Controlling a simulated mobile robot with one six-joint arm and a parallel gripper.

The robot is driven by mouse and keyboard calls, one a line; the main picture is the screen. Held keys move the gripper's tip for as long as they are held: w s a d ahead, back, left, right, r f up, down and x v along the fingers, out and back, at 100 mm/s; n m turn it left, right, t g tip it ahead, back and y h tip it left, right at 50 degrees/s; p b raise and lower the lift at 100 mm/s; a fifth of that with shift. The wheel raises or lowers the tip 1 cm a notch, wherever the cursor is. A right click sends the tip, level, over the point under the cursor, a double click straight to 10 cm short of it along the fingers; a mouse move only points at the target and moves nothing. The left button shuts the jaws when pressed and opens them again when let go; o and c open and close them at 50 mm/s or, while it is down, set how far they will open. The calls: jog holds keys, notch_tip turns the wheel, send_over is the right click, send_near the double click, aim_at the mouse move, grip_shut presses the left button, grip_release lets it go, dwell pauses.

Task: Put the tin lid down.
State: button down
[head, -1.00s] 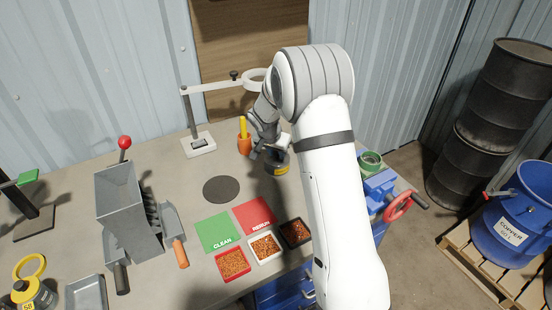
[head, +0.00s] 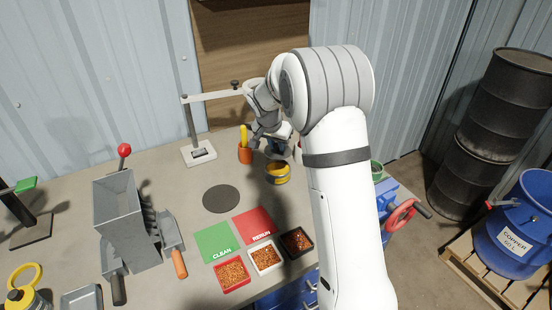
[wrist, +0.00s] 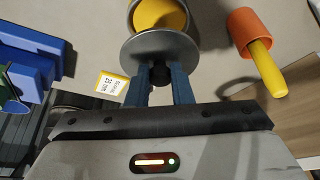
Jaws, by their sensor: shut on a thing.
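My gripper (wrist: 160,82) is shut on the black knob of the grey round tin lid (wrist: 133,54) in the wrist view. The lid is held off the tin (wrist: 134,12), partly overlapping it in that view. The tin is open, with yellow inside. In the head view the tin (head: 278,179) stands on the bench near the back. My gripper (head: 279,146) is just above and behind it; the lid is hard to make out there.
An orange cup (head: 245,156) with a yellow handle stands left of the tin. A dark round mat (head: 220,199), a green CLEAN mat (head: 212,240) and a red RERUN mat (head: 254,223) lie nearer. A clamp stand (head: 199,152) is behind. Bare bench (head: 175,190) lies left of the dark mat.

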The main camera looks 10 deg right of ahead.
jog(key=shift+v, duration=1.05)
jog(key=s+a+f+n+y+b, duration=0.1)
jog(key=s+a+f+n+y, duration=0.1)
jog(key=s+a+n, duration=0.4)
jog(key=shift+m, duration=0.7)
jog(key=f, duration=1)
jog(key=shift+a+f, duration=0.15)
jog(key=shift+a, duration=0.1)
jog(key=shift+f, duration=0.15)
jog(key=c, duration=1.7)
grip_release()
jog(key=shift+c, duration=0.2)
jog(key=o, duration=0.5)
jog(key=shift+c, duration=0.2)
